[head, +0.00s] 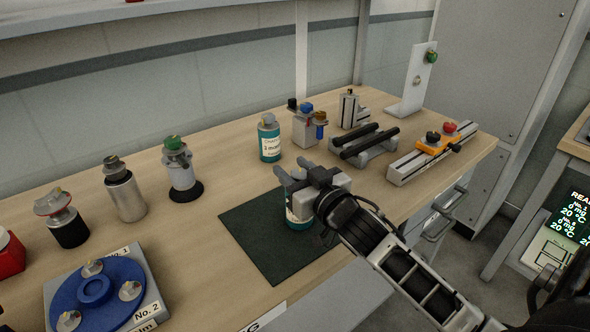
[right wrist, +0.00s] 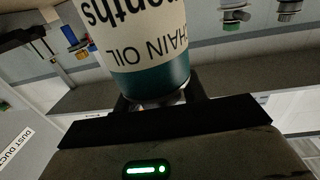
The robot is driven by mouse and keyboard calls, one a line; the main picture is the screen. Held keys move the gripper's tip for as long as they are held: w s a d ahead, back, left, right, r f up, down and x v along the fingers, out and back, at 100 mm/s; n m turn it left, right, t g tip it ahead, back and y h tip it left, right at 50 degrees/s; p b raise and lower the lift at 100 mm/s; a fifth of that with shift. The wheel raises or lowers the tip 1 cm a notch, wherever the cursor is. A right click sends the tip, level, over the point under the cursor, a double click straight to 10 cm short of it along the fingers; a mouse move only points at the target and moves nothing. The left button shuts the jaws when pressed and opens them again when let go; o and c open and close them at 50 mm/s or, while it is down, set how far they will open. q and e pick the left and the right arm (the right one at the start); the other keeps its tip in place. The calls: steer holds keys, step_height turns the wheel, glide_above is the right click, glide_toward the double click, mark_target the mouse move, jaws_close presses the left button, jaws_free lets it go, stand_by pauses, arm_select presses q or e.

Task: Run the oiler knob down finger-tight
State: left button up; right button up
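A teal and white chain oil canister (head: 297,213) stands on the dark green mat (head: 262,240). My right gripper (head: 292,180) is at its top and hides that end in the head view. In the right wrist view the canister (right wrist: 150,75) shows upside down, its silver top end between my fingers (right wrist: 160,102). I cannot tell whether the fingers press on it. A glass-bodied unit with a green knob (head: 174,143) stands left of the mat on a black base. Which knob is the oiler's is not clear. My left gripper is not in view.
A second teal canister (head: 269,140) stands behind the mat. A block with a blue knob (head: 306,107), black bars on a stand (head: 365,143) and a rail with an orange clamp (head: 432,147) are at right. A blue disc fixture (head: 95,290) and metal cylinders (head: 124,192) are at left.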

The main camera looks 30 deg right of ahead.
steer(key=c, duration=0.5)
steer(key=shift+h, duration=0.3)
steer(key=shift+m+h, duration=0.6)
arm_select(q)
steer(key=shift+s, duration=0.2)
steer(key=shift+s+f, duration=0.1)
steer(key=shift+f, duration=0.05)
arm_select(e)
steer(key=shift+d, duration=0.1)
steer(key=o, duration=1)
